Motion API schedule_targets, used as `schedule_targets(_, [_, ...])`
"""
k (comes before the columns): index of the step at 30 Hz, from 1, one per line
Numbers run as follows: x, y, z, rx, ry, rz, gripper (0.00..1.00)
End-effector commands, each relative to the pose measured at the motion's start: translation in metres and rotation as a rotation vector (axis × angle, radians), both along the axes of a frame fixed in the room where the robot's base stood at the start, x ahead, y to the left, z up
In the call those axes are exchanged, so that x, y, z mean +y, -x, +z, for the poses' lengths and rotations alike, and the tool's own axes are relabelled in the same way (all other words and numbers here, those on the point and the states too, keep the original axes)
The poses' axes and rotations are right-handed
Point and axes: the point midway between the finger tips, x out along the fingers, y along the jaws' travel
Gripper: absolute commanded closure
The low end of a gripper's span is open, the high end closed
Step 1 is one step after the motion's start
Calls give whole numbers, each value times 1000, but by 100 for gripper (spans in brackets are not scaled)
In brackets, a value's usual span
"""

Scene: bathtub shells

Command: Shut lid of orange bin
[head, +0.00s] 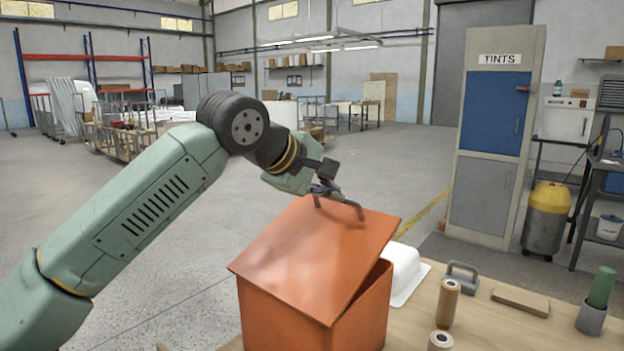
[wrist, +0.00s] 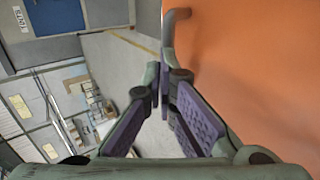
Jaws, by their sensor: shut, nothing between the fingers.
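The orange bin (head: 363,312) stands on the wooden table in the lower middle of the head view. Its orange lid (head: 305,255) is partly open, tilted with its far edge raised; a gap shows along the right side. A grey bar handle (head: 345,206) is on the lid near the far edge, and it also shows in the wrist view (wrist: 176,18). My gripper (head: 322,188) is at the raised far edge, close to the handle's left end. Its fingers (wrist: 163,80) are shut and empty beside the orange lid surface (wrist: 250,75). I cannot tell whether they touch it.
On the table (head: 480,325) right of the bin are a white tub shell (head: 408,275), a grey handled block (head: 463,274), brown rolls (head: 446,302), a wooden board (head: 520,300) and a green cylinder in a grey cup (head: 590,318). Open floor lies behind the bin.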

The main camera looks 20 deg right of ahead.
Motion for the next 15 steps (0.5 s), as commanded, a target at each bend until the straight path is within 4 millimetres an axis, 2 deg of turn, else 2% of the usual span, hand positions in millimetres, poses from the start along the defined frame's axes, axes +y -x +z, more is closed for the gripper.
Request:
schedule_targets(1, [-5,-3,-10,1,-1,-1,100])
schedule_targets(6, [-19,-13,-33,-1,1,0,100])
schedule_targets(15, [-32,-22,-60,-1,3,1,100])
